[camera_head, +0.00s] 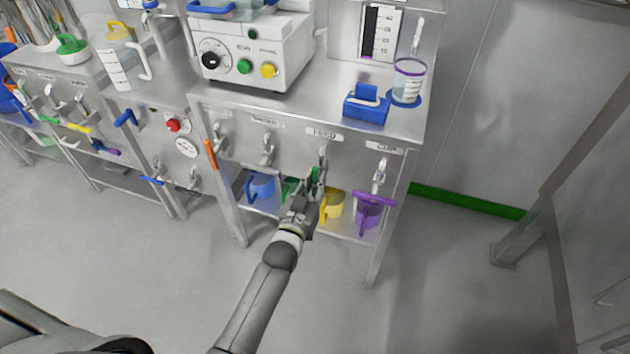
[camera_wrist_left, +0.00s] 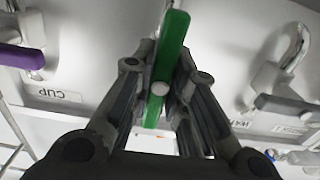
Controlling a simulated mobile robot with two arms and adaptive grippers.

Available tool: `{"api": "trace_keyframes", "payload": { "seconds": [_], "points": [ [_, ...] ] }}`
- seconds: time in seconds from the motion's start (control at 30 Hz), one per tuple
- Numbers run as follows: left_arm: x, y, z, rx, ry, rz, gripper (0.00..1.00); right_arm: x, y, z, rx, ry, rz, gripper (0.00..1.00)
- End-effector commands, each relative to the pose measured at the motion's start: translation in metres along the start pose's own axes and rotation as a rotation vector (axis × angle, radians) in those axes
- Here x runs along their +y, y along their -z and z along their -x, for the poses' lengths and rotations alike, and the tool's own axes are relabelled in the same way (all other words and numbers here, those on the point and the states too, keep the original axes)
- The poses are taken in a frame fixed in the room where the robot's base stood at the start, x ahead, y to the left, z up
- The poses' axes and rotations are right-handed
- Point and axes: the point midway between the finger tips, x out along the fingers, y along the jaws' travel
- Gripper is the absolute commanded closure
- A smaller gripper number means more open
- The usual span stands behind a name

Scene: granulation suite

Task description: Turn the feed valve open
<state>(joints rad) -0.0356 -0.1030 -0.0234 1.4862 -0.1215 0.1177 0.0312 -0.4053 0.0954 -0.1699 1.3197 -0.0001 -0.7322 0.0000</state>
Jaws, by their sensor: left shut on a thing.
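The feed valve (camera_head: 322,158) is a metal tap on the bench front, below the label FEED. Its green lever handle (camera_wrist_left: 172,50) shows between my left gripper's fingers in the left wrist view. My left gripper (camera_head: 314,186) is shut on this green handle, with a finger on each side of it. The handle (camera_head: 316,178) runs roughly up and down in the head view, and the gripper hides part of it. My right gripper is in neither view.
The CUP tap (camera_head: 380,170) is to the right, with its purple lever (camera_wrist_left: 22,56). Blue (camera_head: 260,186), yellow (camera_head: 332,208) and purple (camera_head: 368,216) jugs stand on the shelf below. A clear cup (camera_head: 409,82) stands on the bench. The floor in front is clear.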

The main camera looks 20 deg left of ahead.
Motion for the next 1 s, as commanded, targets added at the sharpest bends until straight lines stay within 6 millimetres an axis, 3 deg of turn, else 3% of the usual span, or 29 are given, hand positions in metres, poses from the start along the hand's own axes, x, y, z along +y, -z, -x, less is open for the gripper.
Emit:
{"api": "trace_keyframes", "payload": {
  "seconds": [0.3, 0.33, 0.5, 0.83, 1.0],
  "points": [
    [0.000, -0.002, 0.001, -0.004, 0.000, 0.002, 1.00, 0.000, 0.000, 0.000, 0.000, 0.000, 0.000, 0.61],
    [0.000, -0.002, 0.001, -0.004, 0.000, 0.002, 0.81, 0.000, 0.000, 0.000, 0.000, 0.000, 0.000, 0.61],
    [0.000, -0.001, 0.000, -0.003, 0.000, 0.002, 0.61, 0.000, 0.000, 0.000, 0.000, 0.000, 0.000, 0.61],
    [0.000, -0.001, 0.002, -0.001, 0.000, 0.001, 0.61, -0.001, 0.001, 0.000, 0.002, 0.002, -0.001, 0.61],
    [0.000, -0.001, 0.018, -0.003, 0.000, 0.001, 0.61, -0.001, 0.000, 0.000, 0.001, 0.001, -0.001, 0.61]
  ]
}}
